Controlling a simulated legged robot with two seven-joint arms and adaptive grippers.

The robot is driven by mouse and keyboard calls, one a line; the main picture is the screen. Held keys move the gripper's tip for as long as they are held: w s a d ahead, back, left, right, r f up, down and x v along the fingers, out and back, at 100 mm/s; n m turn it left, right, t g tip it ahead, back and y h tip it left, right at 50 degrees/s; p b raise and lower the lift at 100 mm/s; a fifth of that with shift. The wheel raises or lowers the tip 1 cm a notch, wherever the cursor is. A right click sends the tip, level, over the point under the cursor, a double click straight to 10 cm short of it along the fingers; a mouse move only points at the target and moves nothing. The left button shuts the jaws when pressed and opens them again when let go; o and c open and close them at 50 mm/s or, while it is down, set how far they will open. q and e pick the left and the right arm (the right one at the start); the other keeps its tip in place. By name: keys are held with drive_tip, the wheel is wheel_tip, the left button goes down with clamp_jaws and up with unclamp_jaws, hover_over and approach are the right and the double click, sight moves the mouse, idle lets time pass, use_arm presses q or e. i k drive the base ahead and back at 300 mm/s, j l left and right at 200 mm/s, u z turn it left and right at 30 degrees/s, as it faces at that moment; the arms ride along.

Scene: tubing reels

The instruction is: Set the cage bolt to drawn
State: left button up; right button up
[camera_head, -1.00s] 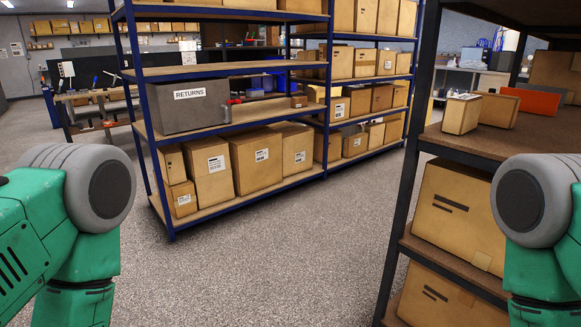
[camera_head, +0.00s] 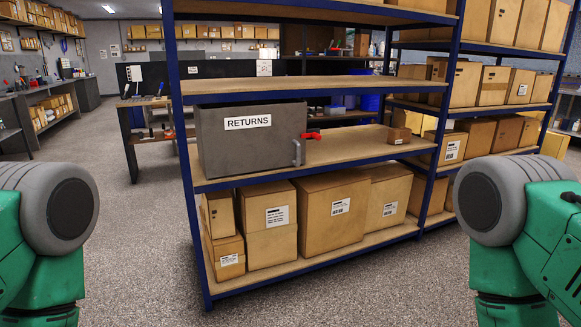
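A grey box marked RETURNS (camera_head: 225,155) stands on the middle shelf of the blue rack. A light grey vertical handle or bar (camera_head: 296,153) shows at the right edge of its front. A small red part (camera_head: 309,134) sits beside the box's right side. I cannot tell whether either of these is the cage bolt, or its setting. Only the green and grey links of my two arms show at the lower left and right; neither gripper is in view.
The blue rack (camera_head: 197,240) stands ahead, with cardboard boxes (camera_head: 333,208) on its lower shelf. A small carton (camera_head: 398,135) sits right of the grey box. Workbenches (camera_head: 84,89) stand at the back left. Bare floor (camera_head: 115,215) lies in front and left.

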sight(315, 136)
drive_tip(key=i+l+z, duration=0.25)
drive_tip(key=i, duration=0.6)
drive_tip(key=i+z, duration=0.3)
drive_tip(key=i, duration=0.55)
